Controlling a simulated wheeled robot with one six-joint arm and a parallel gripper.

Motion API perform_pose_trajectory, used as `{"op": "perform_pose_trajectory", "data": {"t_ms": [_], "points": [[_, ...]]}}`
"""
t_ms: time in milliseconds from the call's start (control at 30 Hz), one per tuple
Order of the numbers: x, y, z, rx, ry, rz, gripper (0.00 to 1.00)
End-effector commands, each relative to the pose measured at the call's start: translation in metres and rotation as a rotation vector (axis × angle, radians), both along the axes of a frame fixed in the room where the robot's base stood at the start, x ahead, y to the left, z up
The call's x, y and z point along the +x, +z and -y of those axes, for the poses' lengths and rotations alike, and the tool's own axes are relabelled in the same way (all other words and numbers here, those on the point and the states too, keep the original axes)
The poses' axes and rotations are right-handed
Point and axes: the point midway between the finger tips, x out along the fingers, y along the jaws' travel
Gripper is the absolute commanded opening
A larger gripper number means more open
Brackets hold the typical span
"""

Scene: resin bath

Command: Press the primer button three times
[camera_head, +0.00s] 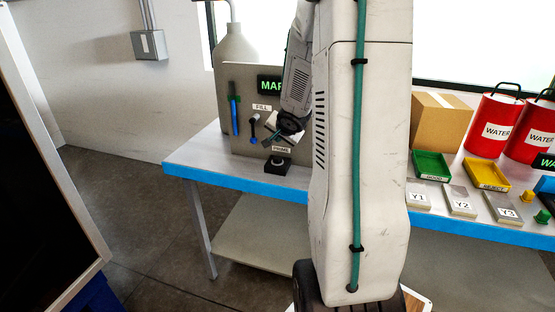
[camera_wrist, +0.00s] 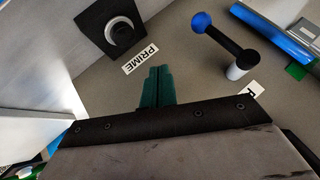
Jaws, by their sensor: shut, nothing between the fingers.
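In the head view my gripper (camera_head: 266,143) is in front of the panel, above the button; part of the panel is hidden by my arm.
A lever with a blue knob (camera_wrist: 201,22) stands near my fingers, by the FILL label (camera_head: 262,107). A blue gauge tube (camera_head: 234,112) is at the panel's left. Green (camera_head: 431,166) and yellow (camera_head: 486,173) trays, a cardboard box (camera_head: 440,120) and red WATER cans (camera_head: 495,122) stand to the right.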

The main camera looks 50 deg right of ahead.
Motion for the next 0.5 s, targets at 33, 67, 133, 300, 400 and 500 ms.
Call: {"op": "perform_pose_trajectory", "data": {"t_ms": [33, 67, 133, 300, 400, 500], "points": [[0.0, 0.0, 0.0, 0.0, 0.0, 0.0, 0.0], [0.0, 0.0, 0.0, 0.0, 0.0, 0.0, 0.0], [0.0, 0.0, 0.0, 0.0, 0.0, 0.0, 0.0], [0.001, 0.006, 0.0, -0.011, 0.006, 0.005, 0.0], [0.002, 0.016, 0.0, -0.044, 0.041, -0.005, 0.0], [0.002, 0.027, 0.0, -0.059, 0.062, -0.013, 0.0]]}}
